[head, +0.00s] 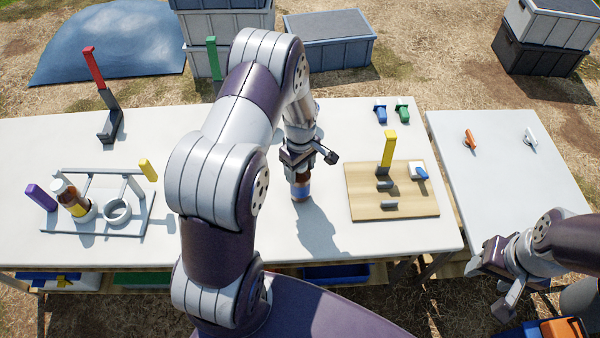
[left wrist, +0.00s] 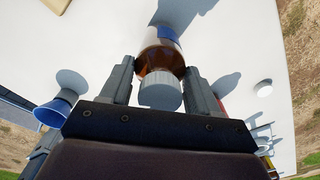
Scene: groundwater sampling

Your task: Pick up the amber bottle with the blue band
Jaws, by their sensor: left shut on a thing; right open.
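The amber bottle with the blue band (head: 301,191) is upright near the middle of the white table. My left gripper (head: 299,172) is shut on it from above. In the left wrist view the bottle's grey-white cap (left wrist: 160,90), amber body and blue band show between the fingers of my left gripper (left wrist: 162,78). Whether its base touches the table is unclear. My right gripper (head: 492,277) is open and empty, low at the right near the side table.
A grey rack (head: 120,228) with an empty ring stands at left. A wooden board (head: 420,203) with a yellow-handled piece lies right of the bottle. Blue (head: 380,110) and green (head: 402,110) pieces stand behind it. A side table (head: 510,180) adjoins at right.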

